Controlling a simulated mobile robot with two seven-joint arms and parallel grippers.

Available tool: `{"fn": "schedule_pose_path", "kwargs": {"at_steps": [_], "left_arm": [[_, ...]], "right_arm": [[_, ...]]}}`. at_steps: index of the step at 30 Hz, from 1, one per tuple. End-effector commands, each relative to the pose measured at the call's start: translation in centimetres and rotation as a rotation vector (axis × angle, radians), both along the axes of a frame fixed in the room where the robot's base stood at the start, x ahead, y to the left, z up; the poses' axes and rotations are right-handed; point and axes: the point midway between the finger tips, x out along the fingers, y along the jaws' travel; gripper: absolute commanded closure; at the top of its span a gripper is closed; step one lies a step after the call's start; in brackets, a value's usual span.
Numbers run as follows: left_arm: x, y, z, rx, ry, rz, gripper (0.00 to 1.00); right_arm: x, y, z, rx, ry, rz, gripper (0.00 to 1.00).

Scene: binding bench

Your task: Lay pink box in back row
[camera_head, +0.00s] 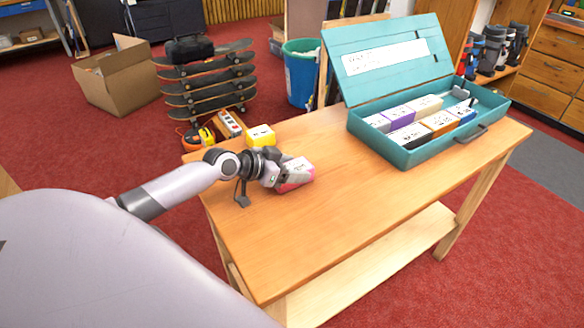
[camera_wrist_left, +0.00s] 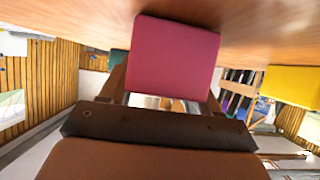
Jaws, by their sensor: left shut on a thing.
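The pink box (camera_head: 298,175) is at the end of my left arm in the head view, low over or on the bench top; I cannot tell whether it touches. My left gripper (camera_head: 280,177) is shut on it. In the left wrist view the pink box (camera_wrist_left: 177,55) stands between the two fingers of the gripper (camera_wrist_left: 168,88). The teal case (camera_head: 405,157) stands open at the bench's far right, lid up. Inside it, a back row holds grey, purple and cream boxes, and a front row holds black, orange and blue ones. My right gripper is not in view.
A yellow box (camera_head: 261,136) stands on the bench just behind my left gripper and shows in the left wrist view (camera_wrist_left: 293,86). A power strip (camera_head: 229,124) and an orange-and-black item (camera_head: 198,138) lie at the back left. The bench top (camera_head: 300,235) is clear between gripper and case.

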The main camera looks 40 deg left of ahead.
Motion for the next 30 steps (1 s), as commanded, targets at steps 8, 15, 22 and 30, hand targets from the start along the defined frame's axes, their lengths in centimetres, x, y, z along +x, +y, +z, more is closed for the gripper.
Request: {"fn": "schedule_pose_path", "kwargs": {"at_steps": [8, 15, 22, 30], "left_arm": [[0.0, 0.0, -0.2, 0.0, 0.0, 0.0, 0.13], [0.0, 0.0, -0.1, -0.001, 0.001, 0.0, 0.13], [-2.2, 0.9, 0.8, 0.005, 0.003, -0.003, 0.13], [-5.0, 1.6, 2.0, 0.004, 0.002, -0.001, 0.13]], "right_arm": [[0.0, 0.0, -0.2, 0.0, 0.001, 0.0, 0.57], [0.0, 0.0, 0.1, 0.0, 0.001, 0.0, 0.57], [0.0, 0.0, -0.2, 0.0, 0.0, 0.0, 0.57], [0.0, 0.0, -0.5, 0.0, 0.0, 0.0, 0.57]]}}
